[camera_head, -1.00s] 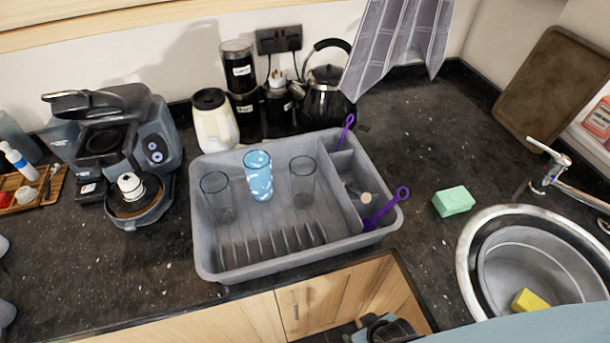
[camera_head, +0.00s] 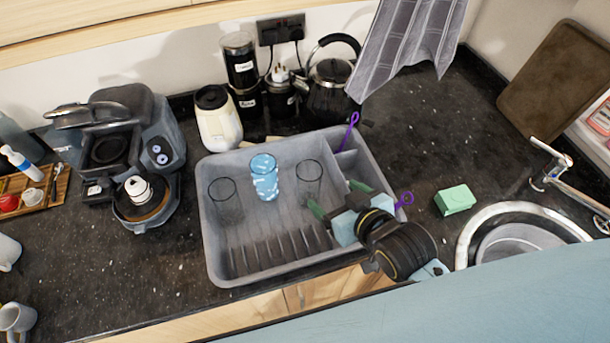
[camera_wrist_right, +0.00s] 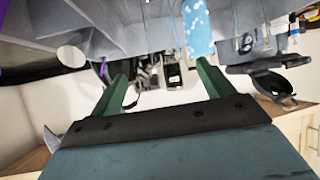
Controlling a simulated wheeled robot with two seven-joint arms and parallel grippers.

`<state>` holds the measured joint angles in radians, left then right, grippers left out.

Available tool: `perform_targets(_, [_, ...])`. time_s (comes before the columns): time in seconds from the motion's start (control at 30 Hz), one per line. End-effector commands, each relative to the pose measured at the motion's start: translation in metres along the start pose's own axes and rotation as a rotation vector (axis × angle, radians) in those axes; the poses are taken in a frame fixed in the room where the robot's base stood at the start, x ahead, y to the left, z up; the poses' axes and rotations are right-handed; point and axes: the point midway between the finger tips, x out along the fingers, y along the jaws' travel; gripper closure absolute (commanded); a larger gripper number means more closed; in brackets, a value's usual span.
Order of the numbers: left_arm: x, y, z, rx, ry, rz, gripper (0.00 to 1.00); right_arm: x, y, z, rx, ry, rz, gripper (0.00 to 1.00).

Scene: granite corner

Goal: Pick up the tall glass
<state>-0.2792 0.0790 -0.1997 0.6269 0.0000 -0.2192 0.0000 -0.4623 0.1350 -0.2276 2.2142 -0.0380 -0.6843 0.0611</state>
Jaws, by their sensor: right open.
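Three glasses stand upright in the grey dish rack: a clear glass at the left (camera_head: 224,200), a blue glass with white patches (camera_head: 264,178) in the middle, and a clear glass at the right (camera_head: 309,182). I cannot tell which the task calls tall. My right gripper (camera_head: 337,197) is open and empty, with green fingers, over the rack's right part, beside the right clear glass. I cannot tell if it touches the glass. In the right wrist view, the gripper's fingers (camera_wrist_right: 163,85) are apart and the blue glass (camera_wrist_right: 198,28) shows beyond them. My left gripper is out of view.
The dish rack (camera_head: 216,264) has side compartments with purple-handled utensils (camera_head: 352,128), partly hidden by my right gripper. A green sponge (camera_head: 455,200) and the sink (camera_head: 518,212) are at the right. A coffee machine (camera_head: 120,150), white jug (camera_head: 217,122) and kettle (camera_head: 329,88) stand around the rack.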

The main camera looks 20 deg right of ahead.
Motion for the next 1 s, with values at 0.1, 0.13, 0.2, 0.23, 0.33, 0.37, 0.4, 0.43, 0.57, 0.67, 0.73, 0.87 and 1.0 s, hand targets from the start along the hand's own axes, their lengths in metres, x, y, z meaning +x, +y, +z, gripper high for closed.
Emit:
perform_targets(0.1, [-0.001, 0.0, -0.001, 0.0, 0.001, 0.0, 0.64, 0.011, -0.001, -0.003, 0.0, 0.022, -0.004, 0.19])
perform_targets(0.13, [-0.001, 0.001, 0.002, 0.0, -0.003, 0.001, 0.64, 0.015, -0.002, -0.004, -0.001, 0.023, -0.004, 0.19])
perform_targets(0.2, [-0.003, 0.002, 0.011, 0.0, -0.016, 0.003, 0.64, 0.028, -0.002, -0.005, -0.001, 0.024, -0.004, 0.19])
perform_targets(0.23, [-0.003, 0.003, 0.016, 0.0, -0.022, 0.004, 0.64, 0.034, -0.002, -0.005, -0.001, 0.022, -0.004, 0.19])
perform_targets(0.33, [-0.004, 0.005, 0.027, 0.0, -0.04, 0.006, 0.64, 0.052, -0.002, -0.005, -0.001, 0.022, -0.004, 0.19])
perform_targets(0.37, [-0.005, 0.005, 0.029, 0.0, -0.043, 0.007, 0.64, 0.058, -0.002, -0.006, -0.001, 0.022, -0.004, 0.19])
perform_targets(0.4, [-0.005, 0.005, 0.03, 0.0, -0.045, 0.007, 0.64, 0.064, -0.002, -0.005, -0.001, 0.021, -0.004, 0.19])
perform_targets(0.43, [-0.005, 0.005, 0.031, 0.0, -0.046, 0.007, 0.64, 0.068, -0.002, -0.005, -0.001, 0.021, -0.004, 0.19])
perform_targets(0.57, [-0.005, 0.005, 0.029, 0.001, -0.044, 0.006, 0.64, 0.08, -0.002, -0.005, -0.001, 0.021, -0.004, 0.19])
perform_targets(0.67, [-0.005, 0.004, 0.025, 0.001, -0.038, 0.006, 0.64, 0.084, -0.002, -0.006, -0.001, 0.021, -0.004, 0.19])
perform_targets(0.73, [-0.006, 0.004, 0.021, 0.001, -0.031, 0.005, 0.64, 0.088, -0.003, -0.007, 0.0, 0.02, -0.004, 0.19])
perform_targets(0.87, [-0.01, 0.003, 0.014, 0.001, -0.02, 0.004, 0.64, 0.103, -0.004, -0.012, 0.0, 0.02, -0.004, 0.19])
perform_targets(1.0, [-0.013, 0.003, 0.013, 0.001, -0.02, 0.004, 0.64, 0.121, -0.006, -0.014, 0.0, 0.019, -0.004, 0.19])
